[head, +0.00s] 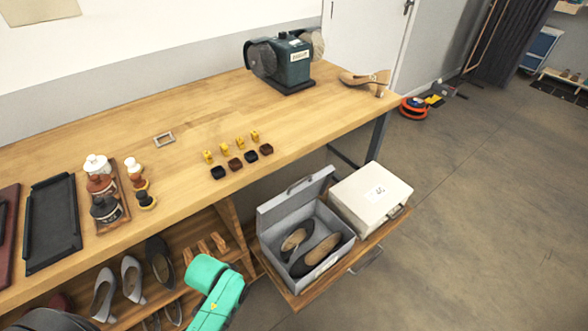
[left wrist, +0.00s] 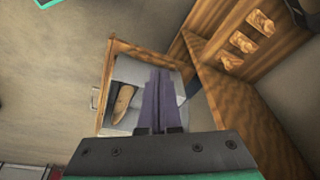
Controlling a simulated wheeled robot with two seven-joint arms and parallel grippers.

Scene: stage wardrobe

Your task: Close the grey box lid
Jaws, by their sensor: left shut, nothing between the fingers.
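The grey box (head: 318,277) stands open in the pulled-out wooden drawer in the head view. Its lid (head: 277,208) is raised along the far side, with a handle at its upper edge. A pair of dark shoes (head: 316,255) with tan insoles lies inside. The left wrist view shows one shoe (left wrist: 123,101) in the pale box interior. My left gripper (left wrist: 160,75) is shut and empty; its fingers cover part of the box there. Contact with the box cannot be told. A teal arm part of mine shows left of the box in the head view. My right gripper is not in view.
A closed white box (head: 370,197) stands right beside the grey box in the drawer (head: 283,287). The workbench (head: 185,115) is above and behind, with small blocks near its edge. A shoe shelf (head: 135,310) is at left.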

